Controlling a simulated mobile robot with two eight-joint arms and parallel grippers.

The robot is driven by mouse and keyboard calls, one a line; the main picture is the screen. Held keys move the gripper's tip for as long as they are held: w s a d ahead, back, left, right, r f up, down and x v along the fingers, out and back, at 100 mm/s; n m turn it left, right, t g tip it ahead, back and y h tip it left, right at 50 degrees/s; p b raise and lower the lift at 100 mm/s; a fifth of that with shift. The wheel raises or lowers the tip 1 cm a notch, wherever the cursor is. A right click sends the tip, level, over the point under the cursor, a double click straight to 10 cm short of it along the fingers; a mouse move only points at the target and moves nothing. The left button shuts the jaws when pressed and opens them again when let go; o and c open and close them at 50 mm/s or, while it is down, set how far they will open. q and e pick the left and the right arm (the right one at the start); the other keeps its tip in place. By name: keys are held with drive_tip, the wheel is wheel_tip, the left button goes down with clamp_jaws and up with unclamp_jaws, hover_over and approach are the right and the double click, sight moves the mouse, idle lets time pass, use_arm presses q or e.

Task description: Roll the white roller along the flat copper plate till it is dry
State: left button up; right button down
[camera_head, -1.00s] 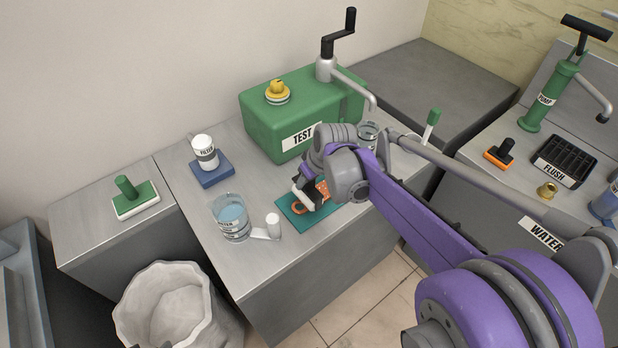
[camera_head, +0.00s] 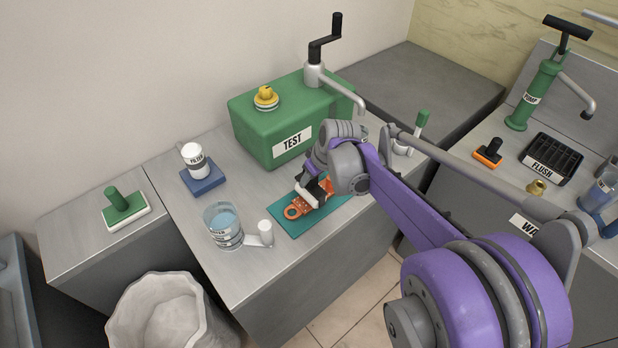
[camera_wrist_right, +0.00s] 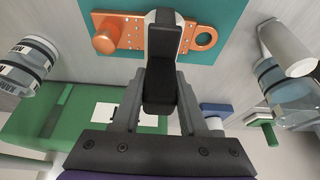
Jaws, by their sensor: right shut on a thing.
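The flat copper plate (camera_head: 297,209) lies on a teal mat (camera_head: 288,227) on the grey bench. In the right wrist view the plate (camera_wrist_right: 131,34) has a ring at its right end, an upright copper stub at its left and small pale spots. My right gripper (camera_head: 314,181) is shut on the white roller (camera_head: 318,194), over the middle of the plate. In the right wrist view, the dark fingers (camera_wrist_right: 164,45) hide most of the roller; only white edges show. Whether the roller touches the plate cannot be told. My left gripper is not in view.
A beaker of water (camera_head: 223,228) and a small white cylinder (camera_head: 265,232) on a flat strip stand left of the mat. The green TEST box (camera_head: 285,125) with its spout stands behind. A filter cup (camera_head: 193,158) sits on a blue block. A bin (camera_head: 170,315) stands in front.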

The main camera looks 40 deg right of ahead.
drive_tip(key=shift+d, duration=0.15)
drive_tip(key=shift+w+d, duration=0.1)
drive_tip(key=shift+d, duration=1.3)
drive_tip(key=shift+a, duration=0.15)
drive_tip(key=shift+s+a, duration=0.2)
drive_tip(key=shift+a, duration=1.7)
drive_tip(key=shift+a, duration=0.15)
drive_tip(key=shift+s+a+p, duration=0.1)
drive_tip(key=shift+a+p, duration=0.25)
drive_tip(key=shift+a, duration=1.05)
